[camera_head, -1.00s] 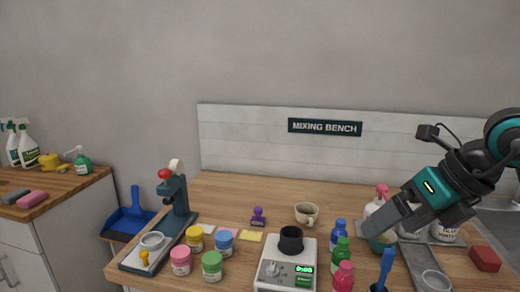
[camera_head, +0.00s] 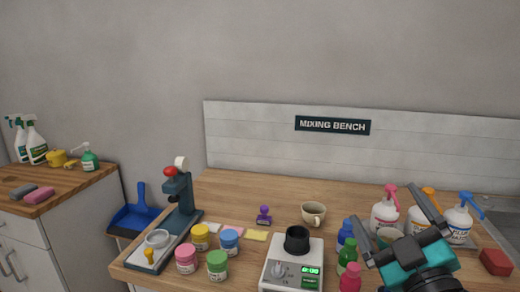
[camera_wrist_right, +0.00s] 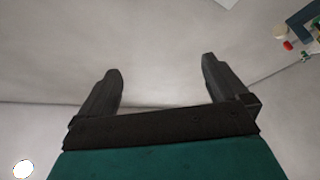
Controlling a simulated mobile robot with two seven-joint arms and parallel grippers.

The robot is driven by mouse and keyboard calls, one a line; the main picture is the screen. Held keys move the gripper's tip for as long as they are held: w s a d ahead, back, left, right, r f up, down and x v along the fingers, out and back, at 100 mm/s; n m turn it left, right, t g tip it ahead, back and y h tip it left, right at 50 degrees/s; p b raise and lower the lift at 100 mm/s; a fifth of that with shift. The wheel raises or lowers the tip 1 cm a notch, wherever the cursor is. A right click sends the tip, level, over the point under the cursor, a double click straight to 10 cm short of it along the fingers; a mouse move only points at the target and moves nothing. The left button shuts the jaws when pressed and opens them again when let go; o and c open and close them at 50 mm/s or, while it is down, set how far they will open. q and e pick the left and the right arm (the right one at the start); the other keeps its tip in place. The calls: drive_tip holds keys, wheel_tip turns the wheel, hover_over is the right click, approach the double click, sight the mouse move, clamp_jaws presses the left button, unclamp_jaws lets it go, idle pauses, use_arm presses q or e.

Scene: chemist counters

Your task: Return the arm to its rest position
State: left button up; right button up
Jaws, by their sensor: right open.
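My right gripper (camera_head: 392,216) is at the lower right of the head view, in front of the pump bottles, with its two fingers spread apart and pointing up and away. My left gripper is not in view.
The mixing bench (camera_head: 330,195) holds a scale (camera_head: 270,272) with a black cup (camera_head: 297,238), several jars, a press (camera_head: 178,205) and a mug (camera_head: 313,214). Pump bottles (camera_head: 386,215) stand on the right near my gripper, beside a red block (camera_head: 495,262). Small bottles (camera_head: 348,252) stand left of it.

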drive_tip(key=s+d+f+m+g+h, duration=0.3)
drive_tip(key=f+m+g+h, duration=0.15)
drive_tip(key=f, duration=0.65)
drive_tip(key=s+a+f+m+g+y, duration=0.3)
drive_tip(key=s+f+g, duration=1.1)
drive_tip(key=s+f, duration=0.45)
drive_tip(key=w+a+f+t+b, duration=0.1)
drive_tip(key=w+f+t+b, duration=0.1)
drive_tip(key=f, duration=0.4)
drive_tip(key=w+a+f+t+y+b, duration=0.1)
drive_tip(key=w+f+t+b, duration=0.1)
drive_tip(key=w+f+t, duration=0.3)
drive_tip(key=shift+a+f+n+t, duration=0.35)
drive_tip(key=shift+f+t, duration=0.1)
drive_tip(key=shift+f, duration=0.15)
